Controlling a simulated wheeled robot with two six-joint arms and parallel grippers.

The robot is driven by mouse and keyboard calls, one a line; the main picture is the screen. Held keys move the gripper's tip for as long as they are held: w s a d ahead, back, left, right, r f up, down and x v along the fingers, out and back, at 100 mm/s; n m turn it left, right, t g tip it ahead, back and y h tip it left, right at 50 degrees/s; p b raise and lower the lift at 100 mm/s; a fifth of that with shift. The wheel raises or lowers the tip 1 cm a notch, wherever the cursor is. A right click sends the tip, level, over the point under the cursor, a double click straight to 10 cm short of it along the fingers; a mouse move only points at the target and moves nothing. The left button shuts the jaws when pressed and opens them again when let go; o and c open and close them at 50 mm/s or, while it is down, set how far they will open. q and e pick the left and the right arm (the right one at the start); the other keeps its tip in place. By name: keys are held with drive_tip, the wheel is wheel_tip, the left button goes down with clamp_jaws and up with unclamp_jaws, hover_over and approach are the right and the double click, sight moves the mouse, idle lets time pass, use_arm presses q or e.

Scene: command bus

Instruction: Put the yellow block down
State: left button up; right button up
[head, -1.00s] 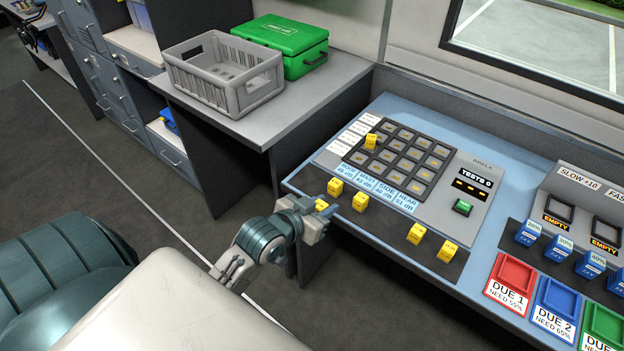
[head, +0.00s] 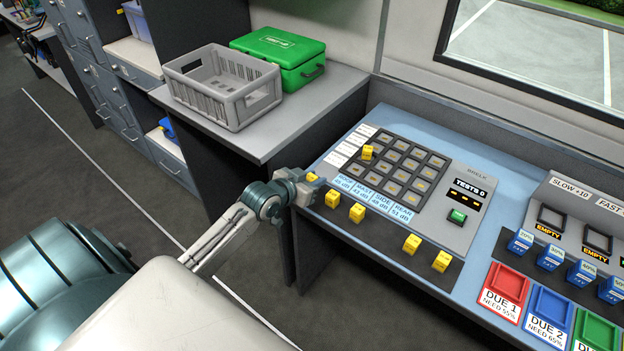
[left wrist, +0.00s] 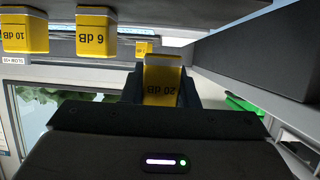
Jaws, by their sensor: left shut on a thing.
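My left gripper (head: 307,187) is shut on a yellow block (head: 313,178) at the left end of the dark strip along the desk's front edge. In the left wrist view the held yellow block (left wrist: 162,85) reads 20 dB, upside down, between the fingers. I cannot tell whether it touches the surface. Several other yellow blocks stand on the strip, such as one close to the gripper (head: 332,199) and one further right (head: 357,212). Another yellow block (head: 367,152) sits in the dark grid (head: 399,147) of the panel. My right gripper is not in view.
Blue blocks (head: 521,241) stand at the right, behind red (head: 508,281) and blue (head: 553,303) trays. A grey crate (head: 222,85) and a green case (head: 285,58) are on the side table (head: 262,145), behind my left gripper. Label cards line the grid's left and front.

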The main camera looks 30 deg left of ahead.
sight(312, 179)
use_arm(q)
drive_tip(key=shift+w+a, duration=0.2)
drive_tip(key=shift+w, duration=0.05)
drive_tip(key=shift+w+a+f+p, duration=0.3)
drive_tip(key=shift+f, duration=0.3)
drive_tip(key=shift+w+a+f+p, duration=0.25)
drive_tip(key=shift+w+f+p, duration=0.05)
drive_tip(key=shift+f, duration=0.6)
drive_tip(key=shift+d+f, duration=0.1)
drive_tip(key=shift+f, duration=0.05)
drive_tip(key=shift+f, duration=0.15)
drive_tip(key=shift+f, duration=0.15)
drive_tip(key=o, duration=1)
